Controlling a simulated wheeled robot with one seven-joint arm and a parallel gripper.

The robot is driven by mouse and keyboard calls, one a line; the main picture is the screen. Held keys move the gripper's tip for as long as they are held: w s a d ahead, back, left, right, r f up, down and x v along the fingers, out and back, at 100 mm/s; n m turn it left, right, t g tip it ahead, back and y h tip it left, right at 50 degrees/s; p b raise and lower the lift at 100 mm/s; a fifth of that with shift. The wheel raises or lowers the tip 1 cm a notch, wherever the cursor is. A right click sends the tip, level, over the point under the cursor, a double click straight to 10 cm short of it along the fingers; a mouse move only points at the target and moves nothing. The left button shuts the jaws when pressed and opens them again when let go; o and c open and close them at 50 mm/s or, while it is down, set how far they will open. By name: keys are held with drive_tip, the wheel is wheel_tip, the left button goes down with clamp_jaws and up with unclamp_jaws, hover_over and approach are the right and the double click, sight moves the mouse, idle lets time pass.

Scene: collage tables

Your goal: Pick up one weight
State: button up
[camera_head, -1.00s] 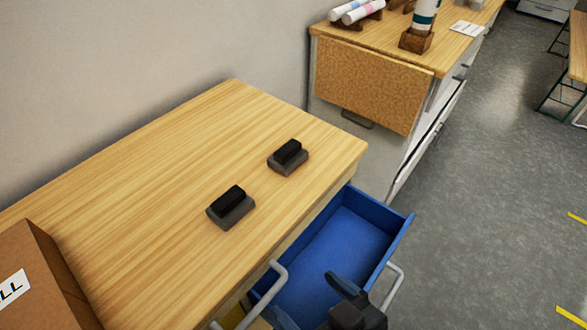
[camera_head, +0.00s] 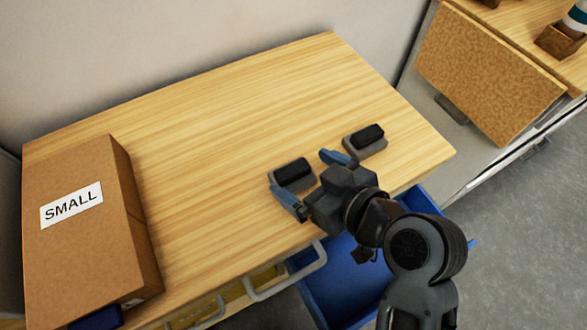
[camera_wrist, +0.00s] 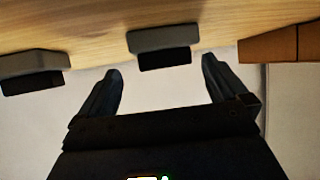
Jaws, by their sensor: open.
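Two weights, each a dark grey block with a black top, sit on the wooden table. The left weight (camera_head: 292,173) is nearer the box, and the right weight (camera_head: 367,138) is nearer the table's right end. My gripper (camera_head: 301,170) is open and empty, its blue fingers pointing toward the left weight. In the wrist view the left weight (camera_wrist: 163,46) lies ahead, between the lines of the two fingertips (camera_wrist: 162,68) and apart from them. The right weight shows at that view's left edge (camera_wrist: 32,72).
A brown box labelled SMALL (camera_head: 78,215) stands at the table's left. An open blue drawer (camera_head: 335,285) lies below my arm, with grey handles (camera_head: 290,275) along the table front. Another bench (camera_head: 490,75) stands at the right. The table's middle and back are clear.

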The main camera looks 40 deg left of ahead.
sight(293, 167)
drive_tip(key=shift+x, duration=1.85)
drive_tip(key=shift+s+a+r, duration=0.1)
drive_tip(key=shift+s+r, duration=0.05)
drive_tip(key=shift+c, duration=0.5)
drive_tip(key=c, duration=1.2)
drive_tip(key=shift+c, duration=0.3)
drive_tip(key=shift+r, duration=0.15)
